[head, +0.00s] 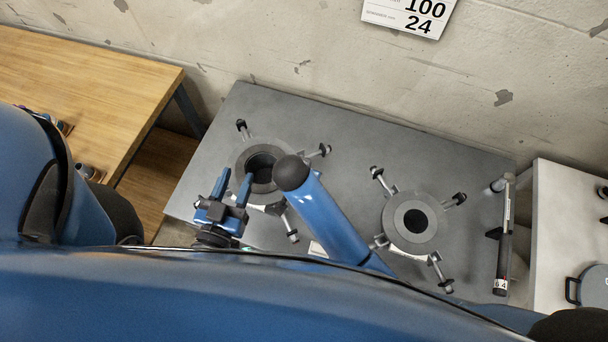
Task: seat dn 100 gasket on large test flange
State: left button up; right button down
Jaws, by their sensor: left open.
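The larger-bore flange (243,160) is on the left of the grey table, with bolts around it. It has a dark grey face around a black bore, and its right side is partly hidden. I cannot tell whether a separate gasket lies on that face. My left gripper (234,184) is open at the flange's lower-left edge, fingers pointing toward the bore, with nothing visible between them. I cannot tell whether it touches the flange. A smaller-bore flange (432,226) with a grey ring face and bolts around it is on the right. My right gripper is not in view.
A white surface (560,215) at right holds a grey round object with a handle (592,287). A wooden bench (90,85) is at left. The table's back strip is clear.

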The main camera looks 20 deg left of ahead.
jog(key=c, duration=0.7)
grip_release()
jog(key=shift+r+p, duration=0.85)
jog(key=shift+p, duration=0.1)
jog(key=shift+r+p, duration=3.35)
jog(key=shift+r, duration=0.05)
